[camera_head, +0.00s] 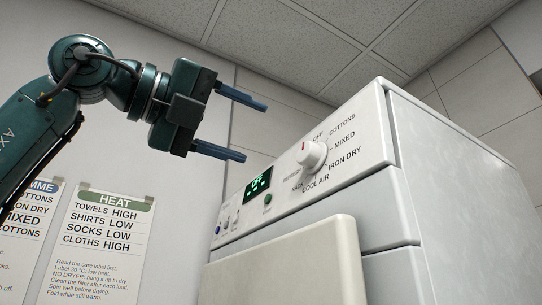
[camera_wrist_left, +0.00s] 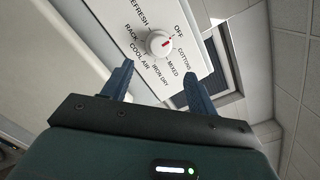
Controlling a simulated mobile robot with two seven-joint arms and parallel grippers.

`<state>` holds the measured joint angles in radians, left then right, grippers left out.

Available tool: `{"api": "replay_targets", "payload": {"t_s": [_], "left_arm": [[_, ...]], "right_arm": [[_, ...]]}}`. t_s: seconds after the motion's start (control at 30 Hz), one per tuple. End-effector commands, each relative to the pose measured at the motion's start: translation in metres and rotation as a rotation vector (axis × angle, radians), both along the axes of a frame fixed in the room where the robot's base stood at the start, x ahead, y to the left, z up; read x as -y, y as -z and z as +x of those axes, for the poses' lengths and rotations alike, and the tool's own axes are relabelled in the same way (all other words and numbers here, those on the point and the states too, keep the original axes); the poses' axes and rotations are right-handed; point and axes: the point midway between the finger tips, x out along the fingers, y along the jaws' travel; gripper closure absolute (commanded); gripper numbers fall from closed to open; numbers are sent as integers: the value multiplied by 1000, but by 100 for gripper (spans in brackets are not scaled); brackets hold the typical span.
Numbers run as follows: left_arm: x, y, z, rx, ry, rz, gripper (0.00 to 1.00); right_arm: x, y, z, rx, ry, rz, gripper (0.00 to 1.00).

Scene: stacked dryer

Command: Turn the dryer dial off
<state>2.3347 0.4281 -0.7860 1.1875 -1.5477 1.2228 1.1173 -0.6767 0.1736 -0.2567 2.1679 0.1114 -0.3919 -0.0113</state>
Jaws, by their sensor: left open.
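The white round dial (camera_head: 312,155) is on the upper front panel of the white dryer (camera_head: 345,125). Labels around it include OFF, COTTONS, MIXED, IRON DRY, COOL AIR, RACK and REFRESH. The dial has a red mark on its upper part, near the OFF side; I cannot tell its exact alignment. The small display (camera_head: 258,183) shows green text that reads OFF. My left gripper (camera_head: 254,132) is open and empty, up and left of the dial, apart from it. In the left wrist view, the dial (camera_wrist_left: 159,44) lies beyond the fingertips of the gripper (camera_wrist_left: 160,70), roughly between them.
A green button (camera_head: 268,199) and small controls (camera_head: 227,216) are left of the dial. The dryer's pale door (camera_head: 290,265) stands out below the panel. Paper notices (camera_head: 108,235) hang on the left wall. The space between gripper and panel looks free.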

Motion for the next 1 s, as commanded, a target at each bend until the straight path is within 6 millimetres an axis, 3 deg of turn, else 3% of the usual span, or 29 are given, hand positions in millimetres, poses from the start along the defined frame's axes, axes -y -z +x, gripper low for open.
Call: {"api": "replay_targets", "payload": {"t_s": [0.27,1.0], "left_arm": [[-22,0,-18,-1,-1,0,41],[-23,0,-19,-1,-1,0,41]], "right_arm": [[-1,5,-1,-5,8,14,64],[-2,5,-3,-8,0,10,64]]}}
